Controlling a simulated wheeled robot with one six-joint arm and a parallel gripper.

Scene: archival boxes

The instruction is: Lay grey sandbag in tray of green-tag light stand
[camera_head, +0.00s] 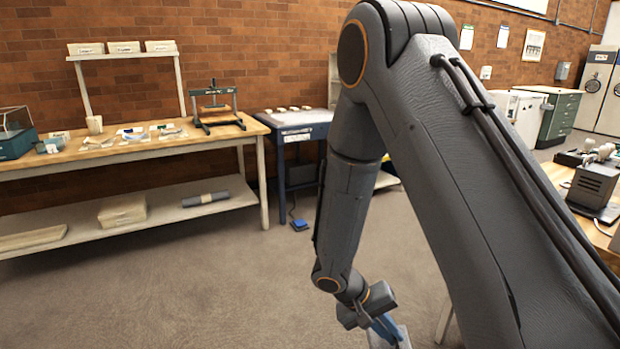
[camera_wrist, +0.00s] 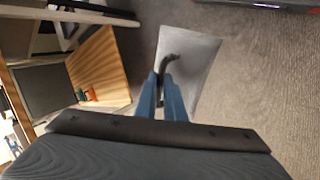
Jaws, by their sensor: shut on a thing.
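My gripper (camera_wrist: 169,88) has blue fingers and is shut on the dark strap of the grey sandbag (camera_wrist: 198,58). In the wrist view the sandbag is a flat, pale grey shape just beyond the fingertips, with the floor around it. In the head view my gripper (camera_head: 385,327) is low at the bottom edge, and only a bit of the sandbag (camera_head: 403,338) shows beside it. I see no light stand, tray or green tag in either view.
A long wooden workbench (camera_head: 130,150) with a lower shelf stands at the left. A dark blue table (camera_head: 300,125) is to its right. A wooden table with a grey device (camera_head: 594,185) is at the right. Open floor (camera_head: 190,270) lies left of my arm.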

